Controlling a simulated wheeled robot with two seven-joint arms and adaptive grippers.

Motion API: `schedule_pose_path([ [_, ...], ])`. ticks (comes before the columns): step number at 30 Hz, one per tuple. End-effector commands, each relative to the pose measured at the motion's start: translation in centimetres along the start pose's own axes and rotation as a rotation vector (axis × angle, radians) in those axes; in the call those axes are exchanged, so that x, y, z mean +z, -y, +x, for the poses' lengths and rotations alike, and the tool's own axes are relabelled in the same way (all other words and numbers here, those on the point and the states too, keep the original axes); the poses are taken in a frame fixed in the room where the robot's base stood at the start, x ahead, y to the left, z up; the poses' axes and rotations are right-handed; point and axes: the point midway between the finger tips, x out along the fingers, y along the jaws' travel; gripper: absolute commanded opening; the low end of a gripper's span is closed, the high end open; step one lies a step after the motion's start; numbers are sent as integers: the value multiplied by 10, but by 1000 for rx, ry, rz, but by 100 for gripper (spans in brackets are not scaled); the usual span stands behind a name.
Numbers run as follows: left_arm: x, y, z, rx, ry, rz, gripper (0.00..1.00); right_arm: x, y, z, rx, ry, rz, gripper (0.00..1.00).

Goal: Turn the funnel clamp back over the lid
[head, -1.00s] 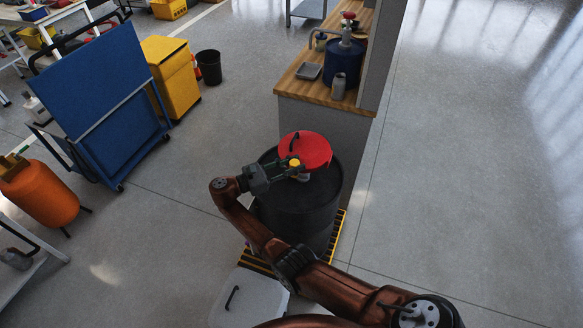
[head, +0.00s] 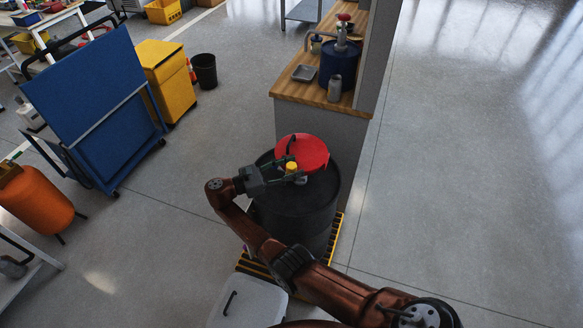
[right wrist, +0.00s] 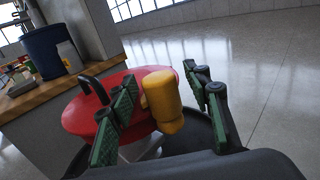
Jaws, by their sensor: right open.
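The red lid (head: 312,150) with a black handle (head: 292,143) sits at the top of a dark drum (head: 297,215). It also shows in the right wrist view (right wrist: 85,115). A yellow clamp knob (head: 291,167) stands at the lid's near edge; in the right wrist view the yellow piece (right wrist: 162,100) is between my fingers. My right gripper (head: 290,170) is open around it, with a finger on each side. I cannot tell whether either finger touches it. The funnel below the lid is mostly hidden. My left gripper is out of view.
The drum stands on a yellow-and-black edged pallet (head: 335,240). Behind it is a wooden-topped bench (head: 310,90) with a blue drum (head: 338,65) and a grey bottle (head: 335,88). A pale box (head: 247,300) is in front. Floor at right is clear.

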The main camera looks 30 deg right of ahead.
Motion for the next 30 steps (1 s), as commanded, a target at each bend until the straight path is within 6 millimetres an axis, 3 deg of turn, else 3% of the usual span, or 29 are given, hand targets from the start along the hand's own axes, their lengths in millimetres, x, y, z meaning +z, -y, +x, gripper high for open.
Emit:
schedule_pose_path([
  [8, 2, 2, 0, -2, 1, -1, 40, 0, 0, -8, 2, -1, -1, 45],
  [16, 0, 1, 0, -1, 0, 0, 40, 1, 0, -51, 2, 1, -2, 45],
  [21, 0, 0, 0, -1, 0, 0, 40, 0, 0, -67, 0, 0, -3, 45],
  [30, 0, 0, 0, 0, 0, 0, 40, 0, 1, -75, -1, 0, -1, 45],
])
